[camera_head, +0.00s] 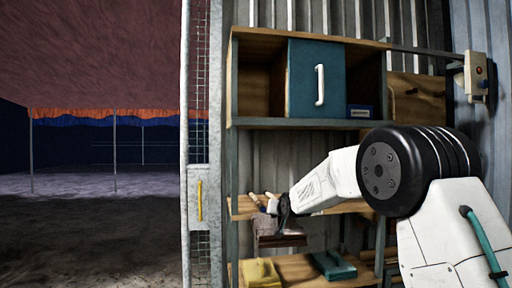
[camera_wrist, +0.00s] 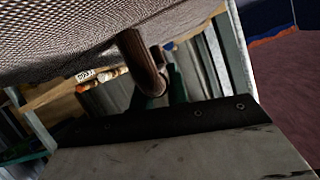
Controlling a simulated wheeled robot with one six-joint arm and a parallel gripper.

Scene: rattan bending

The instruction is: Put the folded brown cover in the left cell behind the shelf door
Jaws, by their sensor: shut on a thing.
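My gripper (camera_head: 284,208) is shut on the folded brown cover (camera_head: 278,234), which hangs below the fingers in front of the middle shelf level. In the wrist view a brown woven surface, seemingly the cover (camera_wrist: 90,45), fills the upper left, with a brown tube-like part below it. The fingertips are hard to make out there. The teal shelf door (camera_head: 303,80) with a white upright handle (camera_head: 320,85) stands at the top level of the shelf. To its left the left cell (camera_head: 256,92) shows open, its wooden inside visible and apparently empty. The cover is below and apart from that cell.
A small blue box (camera_head: 360,111) sits right of the door. A yellow item (camera_head: 260,273) and a green item (camera_head: 335,265) lie on the lowest board. A mesh gate (camera_head: 201,130) stands left of the shelf. A control box (camera_head: 476,77) is at the right.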

